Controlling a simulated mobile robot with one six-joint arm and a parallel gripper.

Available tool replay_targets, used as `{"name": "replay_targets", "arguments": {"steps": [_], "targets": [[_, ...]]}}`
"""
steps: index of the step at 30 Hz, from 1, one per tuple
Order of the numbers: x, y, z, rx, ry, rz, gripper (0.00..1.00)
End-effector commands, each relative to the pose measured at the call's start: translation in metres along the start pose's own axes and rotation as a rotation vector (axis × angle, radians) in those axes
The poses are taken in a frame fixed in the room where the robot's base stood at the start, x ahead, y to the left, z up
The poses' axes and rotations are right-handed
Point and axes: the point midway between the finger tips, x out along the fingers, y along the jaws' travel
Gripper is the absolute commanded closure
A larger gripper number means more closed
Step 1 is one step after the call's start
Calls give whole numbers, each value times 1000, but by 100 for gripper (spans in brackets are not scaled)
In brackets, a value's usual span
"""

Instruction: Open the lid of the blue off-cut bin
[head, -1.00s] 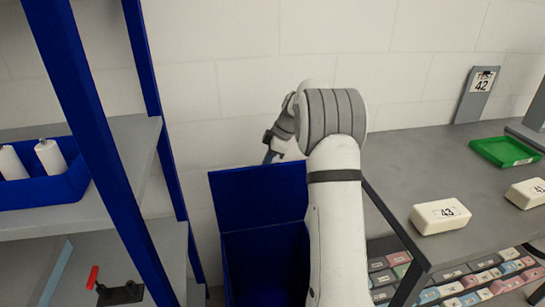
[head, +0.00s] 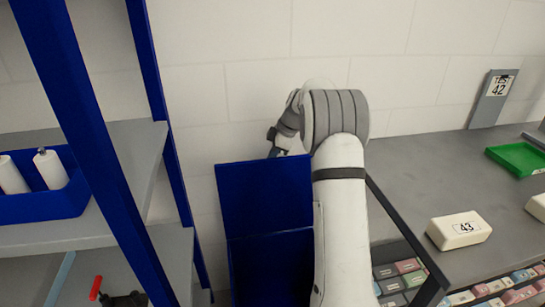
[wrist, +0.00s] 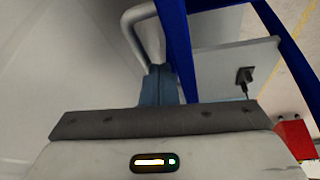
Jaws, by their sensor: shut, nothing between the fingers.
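The blue off-cut bin (head: 272,272) stands on the floor between the shelf rack and the workbench in the head view. Its lid (head: 262,195) stands raised at the back, and the dark blue bin opening shows below it. My gripper (head: 275,152) is at the lid's top edge, partly hidden by my own arm and by the lid. In the wrist view my gripper's blue-grey fingers (wrist: 157,84) are together with nothing between them. I cannot tell whether they touch the lid. My arm hides the bin's right side.
A blue-framed shelf rack (head: 95,150) stands close on the left, holding a blue tray (head: 50,205) with white rolls. A pale wall is behind.

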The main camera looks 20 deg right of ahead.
Motion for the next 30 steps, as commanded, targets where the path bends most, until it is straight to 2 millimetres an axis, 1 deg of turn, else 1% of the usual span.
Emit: {"name": "replay_targets", "arguments": {"steps": [2, 5, 12, 15, 19, 25, 28, 29, 30], "targets": [[-4, 1, -1, 0, 0, 1, 100], [-17, 2, -2, 0, 0, 2, 100], [-65, 9, -6, -3, -1, 1, 100], [-81, 11, -6, -2, -1, 0, 100], [-94, 13, -6, -4, 0, 0, 100], [-98, 12, -8, -3, -1, -3, 100], [-103, 3, -15, 29, -12, -1, 100], [-107, -3, -19, 47, -19, 1, 100], [-112, -12, -25, 78, -30, 2, 100]]}}
